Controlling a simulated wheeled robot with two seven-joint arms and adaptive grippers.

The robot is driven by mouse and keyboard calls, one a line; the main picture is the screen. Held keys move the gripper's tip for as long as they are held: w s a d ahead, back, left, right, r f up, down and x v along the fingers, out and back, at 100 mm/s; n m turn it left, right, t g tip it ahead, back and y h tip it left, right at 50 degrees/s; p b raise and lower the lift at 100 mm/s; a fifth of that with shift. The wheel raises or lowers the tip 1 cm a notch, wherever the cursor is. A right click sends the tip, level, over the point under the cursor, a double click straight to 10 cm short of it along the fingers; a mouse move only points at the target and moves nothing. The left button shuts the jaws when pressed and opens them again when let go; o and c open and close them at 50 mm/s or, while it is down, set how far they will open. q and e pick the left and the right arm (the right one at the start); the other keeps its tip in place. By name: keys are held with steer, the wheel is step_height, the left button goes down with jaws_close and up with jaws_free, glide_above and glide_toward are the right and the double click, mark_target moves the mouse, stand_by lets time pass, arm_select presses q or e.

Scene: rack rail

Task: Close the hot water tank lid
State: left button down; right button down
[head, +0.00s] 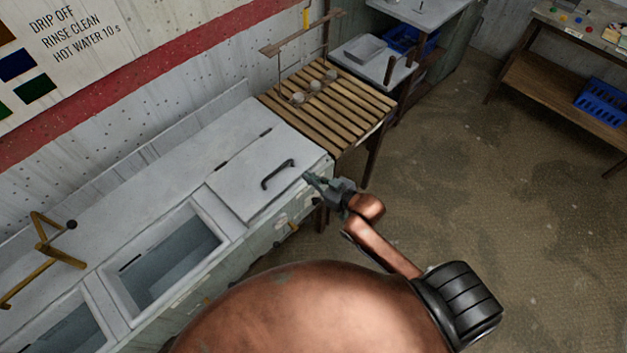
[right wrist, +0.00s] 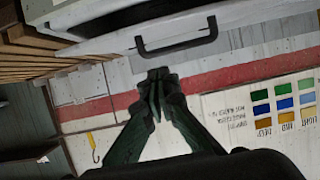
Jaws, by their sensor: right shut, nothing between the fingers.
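The hot water tank lid (head: 243,178) is a pale grey-white panel at the right end of the sink counter in the head view. It looks flat and level with the counter, with dark hinges at its back edge and no clear gap. Its black handle (head: 278,173) stands on top; the handle also shows in the right wrist view (right wrist: 176,47). My right gripper (head: 309,177) is shut and empty just off the lid's right front corner. In the right wrist view its fingertips (right wrist: 158,76) are together, apart from the handle. My left gripper is not in view.
Two open sink basins (head: 165,262) lie left of the lid, with a brass tap (head: 52,250). A slatted wooden rack (head: 335,105) adjoins the tank's far right side, with small round items on it. The floor (head: 460,190) to the right is clear.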

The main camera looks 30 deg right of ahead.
steer(key=w+f, duration=0.1)
steer(key=w+a+f, duration=0.1)
steer(key=w+f, duration=0.2)
steer(key=w, duration=0.1)
steer(key=shift+a+f, duration=0.3)
steer(key=shift+a, duration=0.1)
steer(key=shift+s+f, duration=0.1)
steer(key=shift+f, duration=0.7)
